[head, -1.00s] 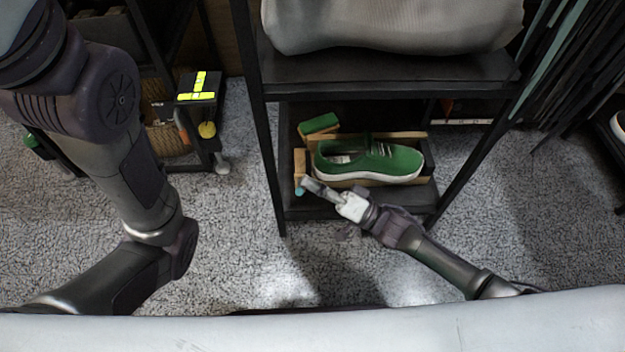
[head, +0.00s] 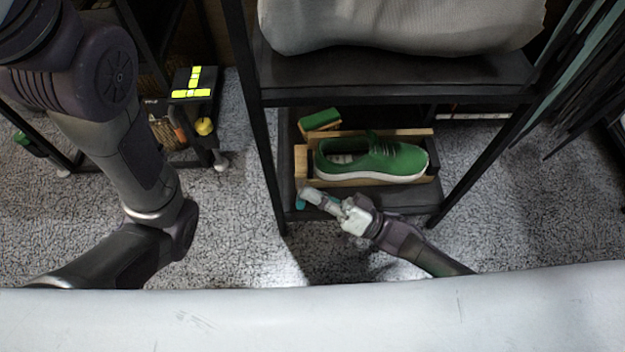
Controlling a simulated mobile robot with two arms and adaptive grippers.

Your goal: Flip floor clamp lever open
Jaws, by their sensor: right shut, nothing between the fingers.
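A green sneaker with a white sole (head: 385,160) sits in a wooden clamp frame (head: 302,165) on the low shelf. A small teal piece, perhaps the clamp lever (head: 300,202), shows at the frame's front left corner. My right gripper (head: 306,195) is shut and empty, its fingertips at or very near the teal piece. I cannot tell whether they touch. The fingers hide part of the frame's front left corner. My left arm hangs at the left, and its gripper is out of the picture.
A green block (head: 320,120) lies behind the clamp frame. The black shelf unit's posts (head: 268,160) flank the low shelf, and an upper shelf (head: 400,75) with a grey bag (head: 400,25) overhangs it. Grey carpet (head: 250,245) is open in front.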

